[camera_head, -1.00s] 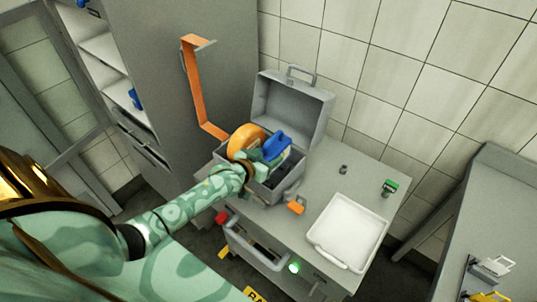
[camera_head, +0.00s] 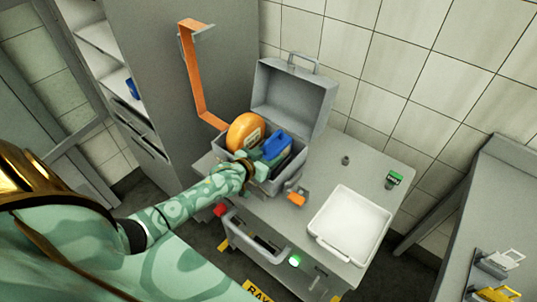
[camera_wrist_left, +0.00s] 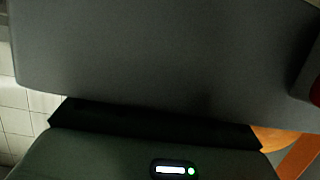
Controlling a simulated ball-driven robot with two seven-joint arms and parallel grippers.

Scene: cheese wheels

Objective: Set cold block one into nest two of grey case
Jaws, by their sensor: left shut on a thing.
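The grey case (camera_head: 318,118) stands open on the grey table, its lid raised at the back. A blue block (camera_head: 277,145), which looks like the cold block, is at the case's mouth, partly inside; its lower part is hidden. My left gripper (camera_head: 261,160) is shut on it from the near left side; its fingers are hard to make out. An orange cheese wheel (camera_head: 243,131) stands at the case's left. The nests are hidden. The left wrist view is filled by a dark grey surface (camera_wrist_left: 165,60). My right gripper is not in view.
A white tray (camera_head: 377,229) lies at the table's right. A small grey cylinder (camera_head: 345,160), a green-topped item (camera_head: 394,179) and an orange tag (camera_head: 298,197) are nearby. A tall grey cabinet (camera_head: 165,85) stands behind left. The table between case and tray is mostly clear.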

